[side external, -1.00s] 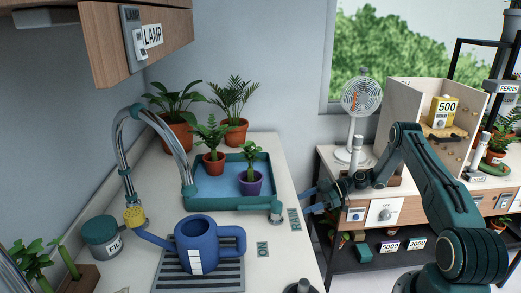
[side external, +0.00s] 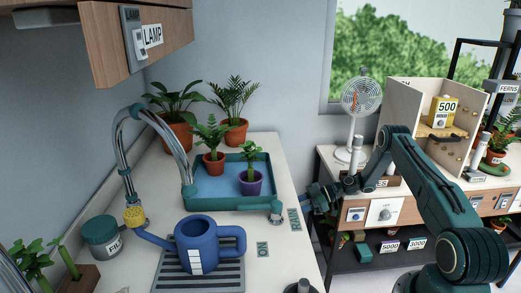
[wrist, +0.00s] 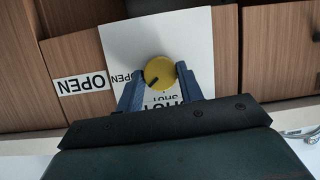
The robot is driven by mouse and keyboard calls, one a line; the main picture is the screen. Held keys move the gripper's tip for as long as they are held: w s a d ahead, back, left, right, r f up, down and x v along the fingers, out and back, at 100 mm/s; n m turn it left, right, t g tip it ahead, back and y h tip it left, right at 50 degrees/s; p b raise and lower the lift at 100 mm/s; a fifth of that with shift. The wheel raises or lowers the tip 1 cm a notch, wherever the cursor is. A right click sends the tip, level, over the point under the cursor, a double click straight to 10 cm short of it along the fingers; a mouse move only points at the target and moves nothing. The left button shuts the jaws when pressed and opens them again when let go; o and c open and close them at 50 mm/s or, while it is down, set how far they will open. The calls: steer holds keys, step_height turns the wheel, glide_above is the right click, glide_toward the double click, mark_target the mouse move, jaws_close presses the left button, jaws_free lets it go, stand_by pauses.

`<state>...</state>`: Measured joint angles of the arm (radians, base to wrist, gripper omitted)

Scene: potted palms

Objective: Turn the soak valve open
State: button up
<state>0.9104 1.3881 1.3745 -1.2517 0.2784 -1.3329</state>
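In the wrist view, a round yellow valve knob (wrist: 163,68) with a dark pointer line stands on a white plate (wrist: 190,35). The pointer slants to the lower left of the picture, between the upside-down SHUT label (wrist: 165,102) below and the OPEN lettering at the left. My gripper (wrist: 160,76) has its two blue fingers on either side of the knob and appears shut on it. In the side external view my gripper (side external: 318,200) is at the left end of the wooden bench; the knob is hidden there.
A larger OPEN sign (wrist: 82,85) is on the wooden front. In the side external view, a white fan (side external: 361,98) stands on the bench above my gripper. The counter at left holds a blue watering can (side external: 196,238) and a teal tray (side external: 225,202) with potted plants.

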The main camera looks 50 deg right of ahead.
steer(key=shift+m, duration=0.5)
stand_by(0.3)
steer(key=o, duration=1)
steer(key=shift+d, duration=0.15)
steer(key=v, duration=0.7)
steer(key=shift+d, duration=0.2)
steer(key=shift+r, duration=0.1)
